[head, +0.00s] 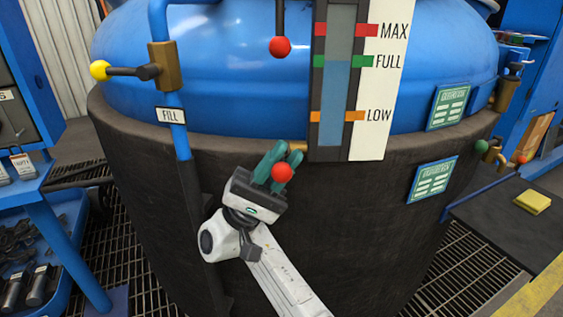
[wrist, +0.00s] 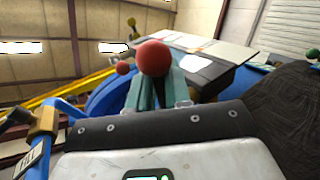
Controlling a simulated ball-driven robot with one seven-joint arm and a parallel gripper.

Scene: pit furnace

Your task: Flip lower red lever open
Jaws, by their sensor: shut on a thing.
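The lower red lever (head: 282,172) has a red ball knob and sits at the front of the furnace, just below and left of the level gauge. My gripper (head: 283,158) has its teal fingers on either side of this lever and is shut on it. In the wrist view the red knob (wrist: 154,57) sits large between the fingers (wrist: 155,88). The lever's rod and most of its brass valve are hidden behind the fingers. The upper red lever (head: 280,46) hangs straight down above, apart from my gripper; a smaller red ball (wrist: 123,68) shows in the wrist view.
The level gauge (head: 367,140) stands close to the right of my gripper. A yellow-knobbed lever (head: 100,70) and the blue fill pipe (head: 179,130) are on the left. A green-knobbed valve (head: 482,146) is on the right. The dark furnace wall (head: 350,240) is close behind my arm.

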